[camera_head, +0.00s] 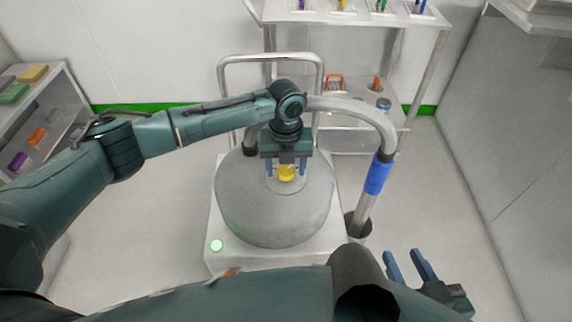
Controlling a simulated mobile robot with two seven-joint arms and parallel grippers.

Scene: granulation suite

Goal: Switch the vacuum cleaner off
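The vacuum cleaner (250,205) is a grey domed drum on a white base with a metal push handle behind it. A yellow knob (286,173) sits on a pale round plate on the drum. My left gripper (286,168) points down at the knob, its blue fingers on either side with a gap showing; whether they are level with the knob is hard to tell. A round pale-green light (216,245) shows at the base's front left corner. My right gripper (408,266) is open and empty at the lower right, away from the cleaner.
A grey hose (355,108) runs to a wand with a blue grip (378,175), standing in a dark holder at the cleaner's right. A white shelved cart (350,15) stands behind. A shelf with coloured boxes (40,120) is at left. Floor at right is clear.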

